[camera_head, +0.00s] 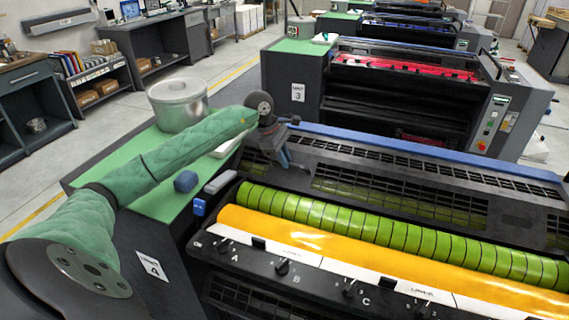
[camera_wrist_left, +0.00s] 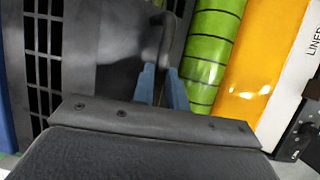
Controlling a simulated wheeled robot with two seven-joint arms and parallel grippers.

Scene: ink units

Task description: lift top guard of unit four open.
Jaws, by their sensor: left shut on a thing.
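Unit four, marked by a label with a 4 (camera_head: 152,267), is the nearest press. Its top guard (camera_head: 490,208) is a dark slotted panel behind the green roller (camera_head: 400,237), with green showing through some slots. My left gripper (camera_head: 285,162) is at the guard's left end, reaching over from the left. In the left wrist view its blue fingers (camera_wrist_left: 161,88) are shut on a dark bar-like handle (camera_wrist_left: 167,45) beside the guard's plate. The fingers partly hide the handle's lower end. My right gripper is in neither view.
An orange roller (camera_head: 385,258) and a front panel with knobs (camera_head: 283,267) lie before the green roller. A metal pot (camera_head: 178,108) stands on the green side top (camera_head: 150,200), close to my left arm. Unit three (camera_head: 400,110) stands behind.

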